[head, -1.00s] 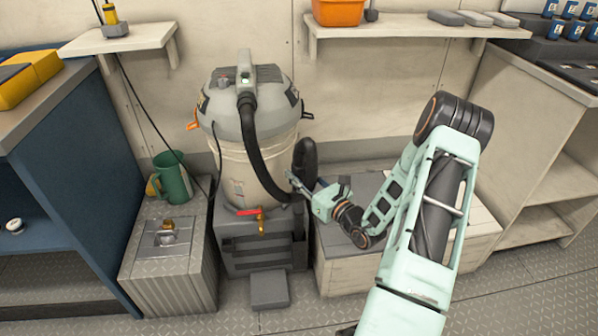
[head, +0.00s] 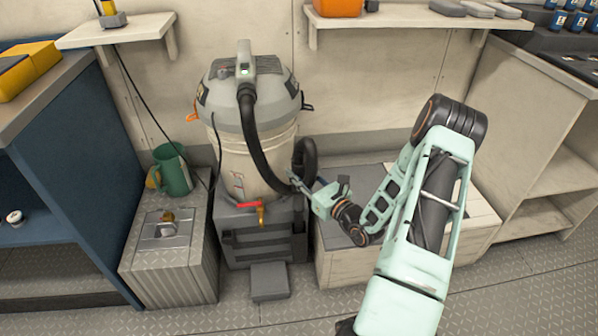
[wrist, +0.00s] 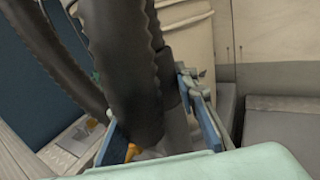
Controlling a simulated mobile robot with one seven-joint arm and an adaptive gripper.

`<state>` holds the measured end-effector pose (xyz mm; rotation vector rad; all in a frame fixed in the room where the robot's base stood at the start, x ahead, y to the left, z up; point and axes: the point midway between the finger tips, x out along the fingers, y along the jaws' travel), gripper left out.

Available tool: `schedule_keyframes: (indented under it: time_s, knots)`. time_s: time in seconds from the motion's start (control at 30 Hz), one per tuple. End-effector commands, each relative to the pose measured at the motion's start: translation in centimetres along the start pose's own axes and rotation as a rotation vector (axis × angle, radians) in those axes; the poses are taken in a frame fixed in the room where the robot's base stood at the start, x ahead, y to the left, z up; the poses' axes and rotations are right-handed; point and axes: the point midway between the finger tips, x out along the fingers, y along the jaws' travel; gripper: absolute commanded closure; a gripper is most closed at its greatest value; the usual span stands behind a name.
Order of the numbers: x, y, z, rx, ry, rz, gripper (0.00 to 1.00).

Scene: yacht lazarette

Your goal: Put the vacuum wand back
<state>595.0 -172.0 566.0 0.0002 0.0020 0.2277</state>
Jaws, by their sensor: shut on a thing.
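The shop vacuum (head: 222,105) has a grey lid and a cream drum, and it stands on a dark grey base by the wall. Its black hose (head: 252,140) runs down the front and curls up in a loop at the drum's right side. My gripper (head: 302,188) is at the foot of this loop. In the wrist view my gripper (wrist: 158,135) has its blue-padded fingers on either side of a grey tube, the vacuum wand (wrist: 178,132), below the black hose (wrist: 122,70). The hose hides much of the wand; its lower end is not visible.
A red-handled valve (head: 262,208) sits on the base front. A green jug (head: 174,172) stands on a metal box (head: 168,265) at left. A low bench (head: 335,270) lies under my arm. Wall shelves hang above left (head: 128,30) and right (head: 410,20).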

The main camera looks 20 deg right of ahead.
Motion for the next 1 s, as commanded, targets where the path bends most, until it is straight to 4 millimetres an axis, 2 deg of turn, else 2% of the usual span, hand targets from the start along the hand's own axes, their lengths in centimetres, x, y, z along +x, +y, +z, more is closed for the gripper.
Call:
schedule_keyframes:
  time_s: [0.5, 1.0]
  knots:
    - [0.0, 0.0, -1.9, -0.002, -0.003, 0.001, 0.97]
    - [0.0, 0.1, -2.0, 0.000, -0.003, 0.001, 0.97]
